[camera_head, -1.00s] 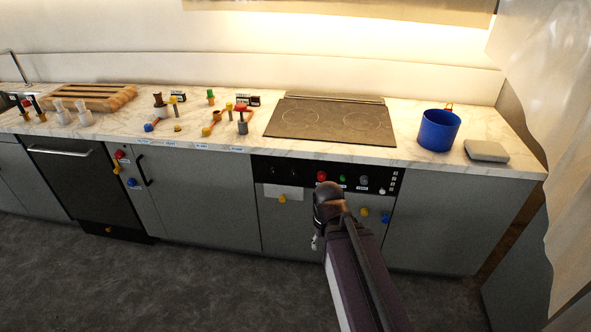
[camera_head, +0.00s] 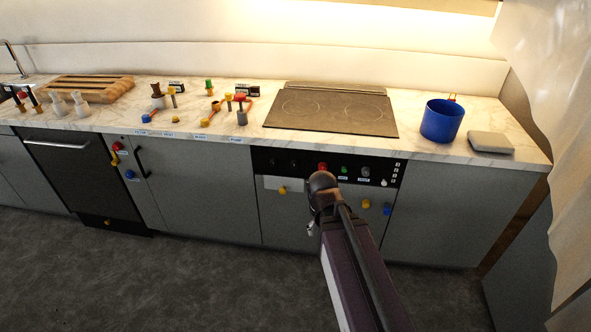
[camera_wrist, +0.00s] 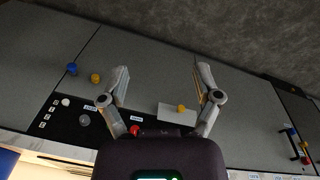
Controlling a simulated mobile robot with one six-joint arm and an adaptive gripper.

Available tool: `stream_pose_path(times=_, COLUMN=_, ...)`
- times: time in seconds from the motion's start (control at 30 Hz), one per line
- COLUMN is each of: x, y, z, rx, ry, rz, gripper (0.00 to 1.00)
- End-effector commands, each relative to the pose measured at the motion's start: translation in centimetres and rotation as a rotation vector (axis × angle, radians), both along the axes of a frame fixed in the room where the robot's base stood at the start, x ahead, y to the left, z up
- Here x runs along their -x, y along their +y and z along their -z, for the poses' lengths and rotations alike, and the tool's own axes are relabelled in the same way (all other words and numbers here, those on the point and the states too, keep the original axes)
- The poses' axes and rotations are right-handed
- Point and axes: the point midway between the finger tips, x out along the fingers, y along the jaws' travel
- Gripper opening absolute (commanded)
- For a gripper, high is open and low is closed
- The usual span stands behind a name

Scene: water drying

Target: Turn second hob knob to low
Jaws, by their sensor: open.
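The black hob control panel (camera_head: 264,160) is on the cabinet front below the hob (camera_head: 330,113). Its row holds dark knobs at the left, a red knob (camera_head: 322,167), a green knob (camera_head: 344,170) and a grey knob (camera_head: 364,172). Which one is the second hob knob, and its setting, I cannot tell. My gripper (camera_wrist: 161,76) is open and empty in the wrist view, its fingers spread in front of the cabinet. The red knob (camera_wrist: 135,130) and grey knob (camera_wrist: 84,120) show there. In the head view my arm hides most of the gripper.
A white label plate (camera_wrist: 177,115) with a yellow knob (camera_wrist: 181,108) is beside the panel. Yellow (camera_head: 366,204) and blue (camera_head: 388,209) knobs sit lower right. A blue pot (camera_head: 441,121) and grey box (camera_head: 490,142) stand on the counter. The floor in front is clear.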

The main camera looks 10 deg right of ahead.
Motion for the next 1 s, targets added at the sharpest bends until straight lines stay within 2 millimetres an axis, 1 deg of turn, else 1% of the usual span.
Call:
stream_pose_path(times=0.03, x=-0.9, y=-0.2, z=1.3, rx=0.029, ry=-0.018, rz=-0.022, gripper=0.82)
stream_pose_path(times=0.2, x=-4.1, y=-1.9, z=3.7, rx=0.173, ry=-0.102, rz=-0.128, gripper=0.82)
stream_pose_path(times=0.4, x=-8.7, y=-3.7, z=6.0, rx=0.390, ry=-0.205, rz=-0.300, gripper=0.82)
stream_pose_path(times=0.53, x=-11.6, y=-4.5, z=6.9, rx=0.539, ry=-0.259, rz=-0.423, gripper=0.82)
stream_pose_path(times=0.77, x=-16.7, y=-4.7, z=8.0, rx=0.810, ry=-0.329, rz=-0.656, gripper=0.82)
stream_pose_path(times=0.87, x=-18.8, y=-4.3, z=8.3, rx=0.931, ry=-0.349, rz=-0.763, gripper=0.82)
stream_pose_path(times=1.0, x=-21.6, y=-3.2, z=8.8, rx=1.102, ry=-0.365, rz=-0.916, gripper=0.82)
